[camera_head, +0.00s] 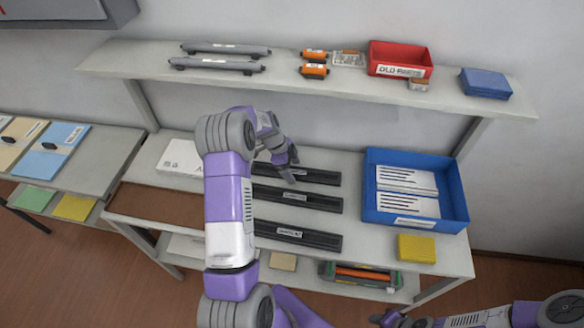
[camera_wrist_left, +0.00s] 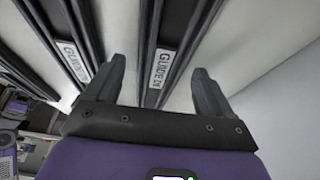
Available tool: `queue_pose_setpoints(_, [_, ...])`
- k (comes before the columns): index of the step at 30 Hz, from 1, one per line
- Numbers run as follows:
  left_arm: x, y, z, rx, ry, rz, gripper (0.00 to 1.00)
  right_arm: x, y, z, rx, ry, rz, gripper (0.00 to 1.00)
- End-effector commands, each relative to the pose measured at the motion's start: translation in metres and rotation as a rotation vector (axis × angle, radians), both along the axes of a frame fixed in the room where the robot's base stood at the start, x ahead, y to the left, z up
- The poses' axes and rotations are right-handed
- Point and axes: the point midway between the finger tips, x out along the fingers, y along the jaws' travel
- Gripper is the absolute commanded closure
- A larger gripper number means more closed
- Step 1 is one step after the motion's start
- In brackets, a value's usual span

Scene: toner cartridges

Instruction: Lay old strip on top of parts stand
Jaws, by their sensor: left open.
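Three long dark strips with white labels lie on the lower shelf in the head view: a back one (camera_head: 322,176), a middle one (camera_head: 325,204) and a front one (camera_head: 325,242). I cannot tell which is the old strip. My left gripper (camera_head: 291,166) is open and empty over the back strips. In the left wrist view a labelled dark strip (camera_wrist_left: 163,68) runs between the open fingers; contact cannot be told. No thing is clearly marked as the parts stand. My right gripper (camera_head: 389,318) is low at the bottom right, its jaws unclear.
A blue tray (camera_head: 463,197) holds papers on the right, with a yellow block (camera_head: 417,248) in front. The upper shelf (camera_head: 135,62) carries two grey bars (camera_head: 217,66), orange-and-black parts (camera_head: 314,71), a red bin (camera_head: 400,54) and blue books (camera_head: 485,83).

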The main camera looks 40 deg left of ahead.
Motion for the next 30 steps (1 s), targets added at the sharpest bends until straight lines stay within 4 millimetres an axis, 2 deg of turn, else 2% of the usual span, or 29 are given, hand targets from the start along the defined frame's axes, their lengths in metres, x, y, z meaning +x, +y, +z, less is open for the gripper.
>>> queue_pose_setpoints(6, [-0.006, 0.014, 0.038, 0.003, -0.005, 0.004, 0.17, 0.0, 0.0, 0.005, 0.0, 0.0, 0.0, 0.65])
queue_pose_setpoints(12, [-0.012, 0.023, 0.062, 0.002, -0.004, 0.002, 0.17, 0.0, 0.0, 0.008, 0.0, 0.0, 0.0, 0.65])
queue_pose_setpoints(17, [-0.013, 0.025, 0.068, 0.001, -0.002, 0.001, 0.17, 0.0, 0.0, 0.008, 0.0, 0.0, 0.0, 0.65])
queue_pose_setpoints(30, [-0.013, 0.025, 0.068, 0.001, -0.002, 0.001, 0.17, 0.0, 0.0, 0.008, 0.0, 0.0, 0.0, 0.65])
